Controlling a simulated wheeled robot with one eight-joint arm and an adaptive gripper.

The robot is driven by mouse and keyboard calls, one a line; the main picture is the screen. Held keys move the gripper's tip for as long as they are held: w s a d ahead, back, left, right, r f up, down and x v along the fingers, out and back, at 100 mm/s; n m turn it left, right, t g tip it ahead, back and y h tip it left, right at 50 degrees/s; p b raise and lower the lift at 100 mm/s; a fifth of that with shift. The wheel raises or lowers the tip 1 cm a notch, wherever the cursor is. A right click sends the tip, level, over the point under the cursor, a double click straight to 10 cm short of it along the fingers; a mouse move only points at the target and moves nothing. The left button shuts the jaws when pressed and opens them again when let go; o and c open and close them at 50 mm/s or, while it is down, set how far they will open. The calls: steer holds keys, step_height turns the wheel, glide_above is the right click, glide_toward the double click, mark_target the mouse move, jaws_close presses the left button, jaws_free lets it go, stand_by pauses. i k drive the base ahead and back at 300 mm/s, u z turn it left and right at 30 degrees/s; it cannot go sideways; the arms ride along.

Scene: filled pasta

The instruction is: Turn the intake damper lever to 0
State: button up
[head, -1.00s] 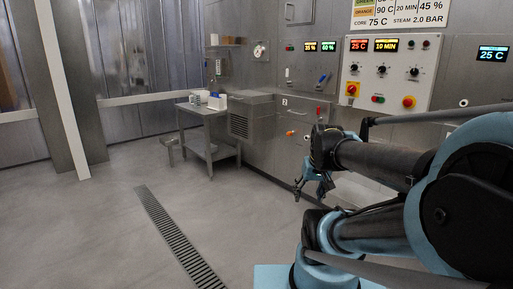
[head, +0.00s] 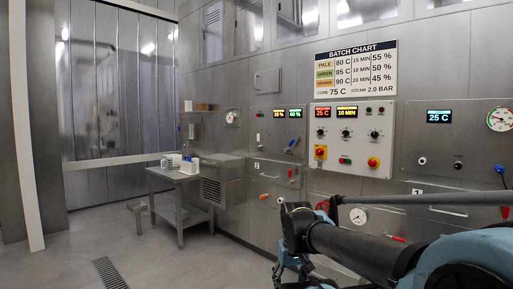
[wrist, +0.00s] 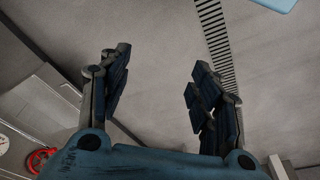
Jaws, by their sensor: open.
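The steel wall panel left of the control panel carries small levers: a white-tipped one (head: 258,138) and a blue one (head: 292,145) under two displays. A red handle (head: 291,172) and an orange one (head: 264,197) sit lower. No label is readable, so I cannot tell which is the intake damper lever. My gripper (wrist: 160,68) is open and empty in the wrist view, over bare floor. In the head view my gripper (head: 289,272) is partly cut off at the bottom, below and apart from the levers.
A control panel (head: 350,110) with displays, knobs and red buttons is right of the levers. A steel table (head: 178,177) with small items stands against the wall at left. A floor drain (head: 110,272) runs through open floor. A red ring (wrist: 40,160) shows in the wrist view.

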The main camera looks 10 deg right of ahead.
mark_target(258, 146)
steer(key=u, duration=0.3)
steer(key=i, duration=1.5)
steer(key=u, duration=0.4)
steer(key=i, duration=1.05)
steer(key=z, duration=0.1)
